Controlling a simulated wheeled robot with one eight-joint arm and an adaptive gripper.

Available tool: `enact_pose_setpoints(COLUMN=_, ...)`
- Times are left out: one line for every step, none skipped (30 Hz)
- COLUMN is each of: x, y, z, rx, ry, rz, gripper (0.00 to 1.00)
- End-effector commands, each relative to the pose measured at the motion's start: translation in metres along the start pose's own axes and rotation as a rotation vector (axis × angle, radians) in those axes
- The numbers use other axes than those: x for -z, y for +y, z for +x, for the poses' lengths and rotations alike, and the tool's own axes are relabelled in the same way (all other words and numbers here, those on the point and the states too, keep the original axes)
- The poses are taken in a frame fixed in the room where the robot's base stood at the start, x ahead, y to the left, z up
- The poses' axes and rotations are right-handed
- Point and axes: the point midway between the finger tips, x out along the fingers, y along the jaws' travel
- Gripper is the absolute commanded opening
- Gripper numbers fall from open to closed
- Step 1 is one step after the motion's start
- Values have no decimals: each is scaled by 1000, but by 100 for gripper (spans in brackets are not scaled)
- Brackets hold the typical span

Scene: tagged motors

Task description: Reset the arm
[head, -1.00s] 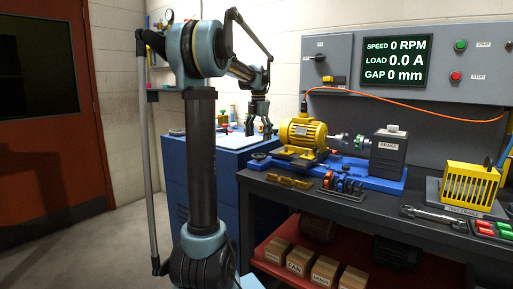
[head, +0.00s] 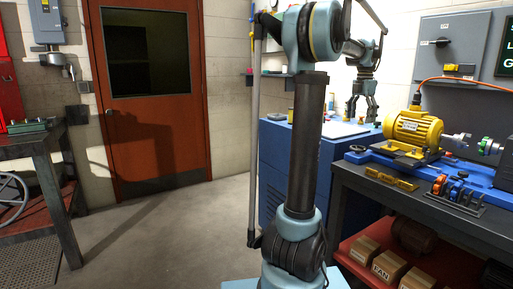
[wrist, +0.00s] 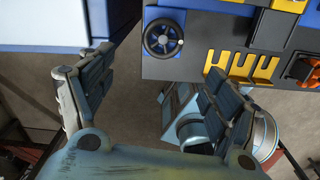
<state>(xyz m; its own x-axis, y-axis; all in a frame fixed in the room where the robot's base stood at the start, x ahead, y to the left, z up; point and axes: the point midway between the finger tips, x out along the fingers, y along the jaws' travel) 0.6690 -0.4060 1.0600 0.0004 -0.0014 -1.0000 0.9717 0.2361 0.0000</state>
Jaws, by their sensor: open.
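In the wrist view, the two dark padded fingers of my gripper (wrist: 150,95) stand wide apart over bare floor. The edge of the workbench (wrist: 190,70) shows beyond the right finger. My arm rises in the middle of the head view and bends over toward the right.
The yellow motor (head: 414,131) sits on a blue base on the workbench, right of my gripper. Boxes (head: 390,266) stand on the red lower shelf. A red door (head: 150,135) and a side table (head: 35,145) are at left. The floor (head: 165,245) between is clear.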

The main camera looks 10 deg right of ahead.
Motion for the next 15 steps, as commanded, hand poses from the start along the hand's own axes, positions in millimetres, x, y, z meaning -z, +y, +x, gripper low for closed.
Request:
enact_pose_setpoints(x=8, y=2, z=1, rx=-1, ry=-1, rz=13, gripper=82)
enact_pose_setpoints(x=14, y=3, z=2, rx=-2, ry=-3, rz=28, gripper=82)
enact_pose_setpoints(x=24, y=5, z=4, rx=-4, ry=-5, rz=55, gripper=82)
enact_pose_setpoints(x=34, y=6, z=5, rx=-5, ry=-7, rz=79, gripper=82)
enact_pose_setpoints(x=44, y=8, z=7, rx=-8, ry=-9, rz=107, gripper=82)
enact_pose_setpoints(x=59, y=10, z=10, rx=-11, ry=-13, rz=149, gripper=82)
enact_pose_setpoints(x=70, y=12, z=12, rx=-14, ry=-15, rz=183, gripper=82)
enact_pose_setpoints(x=82, y=12, z=15, rx=-18, ry=-18, rz=219, gripper=82)
enact_pose_setpoints(x=98, y=13, z=20, rx=-22, ry=-21, rz=266, gripper=82)
enact_pose_setpoints(x=110, y=13, z=23, rx=-26, ry=-22, rz=301, gripper=82)
enact_pose_setpoints(x=122, y=13, z=26, rx=-29, ry=-24, rz=336, gripper=82)
enact_pose_setpoints(x=137, y=13, z=31, rx=-34, ry=-25, rz=383, gripper=82)
enact_pose_setpoints(x=148, y=12, z=34, rx=-39, ry=-27, rz=419, gripper=82)
enact_pose_setpoints(x=160, y=11, z=38, rx=-43, ry=-28, rz=453, gripper=82)
enact_pose_setpoints(x=174, y=10, z=44, rx=-49, ry=-29, rz=500, gripper=82)
